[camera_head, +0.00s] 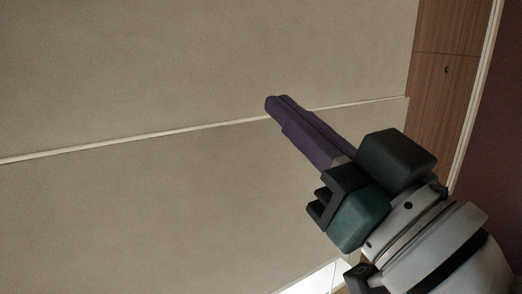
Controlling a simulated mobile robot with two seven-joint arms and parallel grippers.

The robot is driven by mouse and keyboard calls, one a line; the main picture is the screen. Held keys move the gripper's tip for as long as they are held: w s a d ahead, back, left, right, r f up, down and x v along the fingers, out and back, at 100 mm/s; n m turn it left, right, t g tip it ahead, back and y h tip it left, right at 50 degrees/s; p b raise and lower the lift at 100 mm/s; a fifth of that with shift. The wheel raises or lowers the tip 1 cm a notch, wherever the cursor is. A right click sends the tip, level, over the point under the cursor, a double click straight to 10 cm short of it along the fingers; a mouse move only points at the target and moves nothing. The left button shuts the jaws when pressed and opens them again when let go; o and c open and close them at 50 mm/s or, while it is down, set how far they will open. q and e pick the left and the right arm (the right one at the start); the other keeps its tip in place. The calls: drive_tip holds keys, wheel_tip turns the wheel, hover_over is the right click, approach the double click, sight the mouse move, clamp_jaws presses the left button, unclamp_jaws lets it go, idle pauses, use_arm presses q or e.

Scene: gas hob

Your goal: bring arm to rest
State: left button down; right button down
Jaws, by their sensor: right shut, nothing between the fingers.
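My right gripper (279,103) comes in from the lower right in the head view. Its purple fingers lie together, shut and empty, and point to the upper left. The teal and black gripper body and the pale grey wrist behind it fill the lower right corner. The fingertips overlap a thin pale seam on the flat surface behind; I cannot tell how far apart they are from it. My left gripper is not in view.
A large beige panelled surface (150,70) fills most of the view, crossed by a pale seam (130,139). A brown wooden panel (443,80) and a dark strip stand at the right. A bright patch (322,281) shows at the bottom. No loose objects are seen.

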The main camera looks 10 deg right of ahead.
drive_tip(key=s+d+f+g+h+b, duration=0.1)
drive_tip(key=s+f+g, duration=0.3)
drive_tip(key=f, duration=0.4)
drive_tip(key=s+d+f+g+h+b, duration=0.1)
drive_tip(key=s+f+g+h, duration=0.15)
drive_tip(key=f+g, duration=0.35)
drive_tip(key=s+d+f+m+g+h, duration=0.1)
drive_tip(key=s+d+f+g, duration=0.2)
drive_tip(key=s+f, duration=0.25)
drive_tip(key=s+d+f+g+h, duration=0.2)
drive_tip(key=s+d+f+g, duration=0.15)
drive_tip(key=s, duration=0.35)
wheel_tip(320, 180, up, 17)
drive_tip(key=s+p, duration=0.1)
drive_tip(key=p, duration=1.7)
drive_tip(key=shift+s+a+m+g, duration=0.15)
drive_tip(key=shift+s+m+g, duration=0.15)
drive_tip(key=shift+s+g, duration=0.1)
drive_tip(key=shift+f, duration=0.15)
